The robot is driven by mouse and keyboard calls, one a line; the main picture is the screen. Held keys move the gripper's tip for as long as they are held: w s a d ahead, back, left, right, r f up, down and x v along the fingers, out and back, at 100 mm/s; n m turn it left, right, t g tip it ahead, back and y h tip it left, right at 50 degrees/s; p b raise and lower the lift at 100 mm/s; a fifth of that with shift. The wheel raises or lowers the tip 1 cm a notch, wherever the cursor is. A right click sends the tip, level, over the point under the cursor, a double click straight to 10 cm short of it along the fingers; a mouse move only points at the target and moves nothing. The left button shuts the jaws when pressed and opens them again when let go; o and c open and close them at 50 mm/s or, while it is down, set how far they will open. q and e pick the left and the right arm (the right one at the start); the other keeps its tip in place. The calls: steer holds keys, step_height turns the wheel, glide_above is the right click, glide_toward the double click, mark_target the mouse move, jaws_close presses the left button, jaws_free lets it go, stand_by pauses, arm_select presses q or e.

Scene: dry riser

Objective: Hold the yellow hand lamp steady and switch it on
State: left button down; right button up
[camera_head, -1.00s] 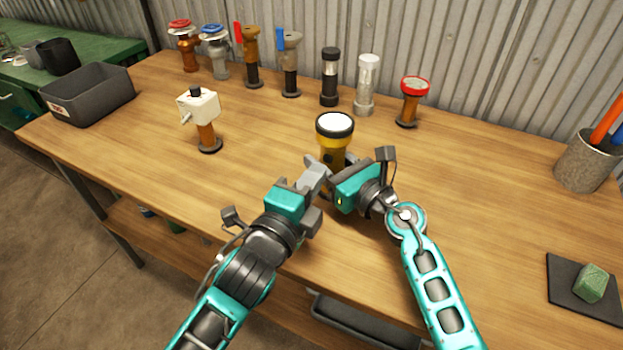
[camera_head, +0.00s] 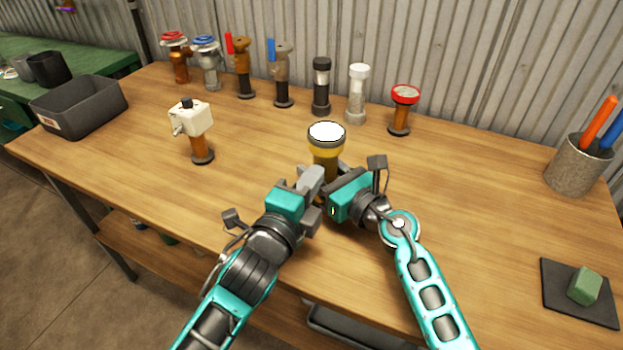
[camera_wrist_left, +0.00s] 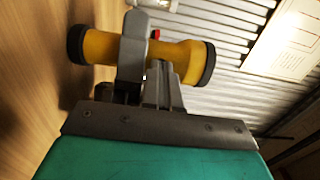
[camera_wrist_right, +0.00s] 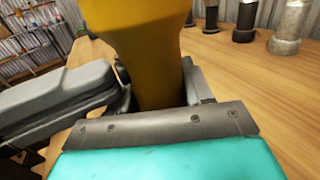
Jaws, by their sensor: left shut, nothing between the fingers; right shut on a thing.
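The yellow hand lamp (camera_head: 326,160) stands upright near the middle of the bench, with a black rim and a bright white lens on top. My right gripper (camera_head: 333,180) is shut on its body from the front right. In the right wrist view the yellow body (camera_wrist_right: 150,50) rises between the fingers. My left gripper (camera_head: 317,178) is shut and empty, close to the lamp's front left. In the left wrist view its fingertips (camera_wrist_left: 163,70) are right at the lamp body (camera_wrist_left: 179,52); I cannot tell whether they touch.
Several valves and fittings line the back, including a red-rimmed one (camera_head: 403,110). A white-headed fitting (camera_head: 191,125) stands left of the lamp, and a grey bin (camera_head: 80,110) farther left. At right are a pen holder (camera_head: 575,168) and a green block (camera_head: 584,285) on a dark mat.

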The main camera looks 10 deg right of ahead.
arm_select(q)
steer(key=shift+v, duration=2.9)
arm_select(e)
steer(key=o, duration=1.4)
steer(key=shift+c, duration=0.2)
steer(key=v, duration=1.1)
steer(key=shift+s, duration=0.1)
steer(key=shift+s+d+r, duration=0.1)
steer(key=shift+s+d, duration=0.15)
steer(key=shift+s, duration=0.1)
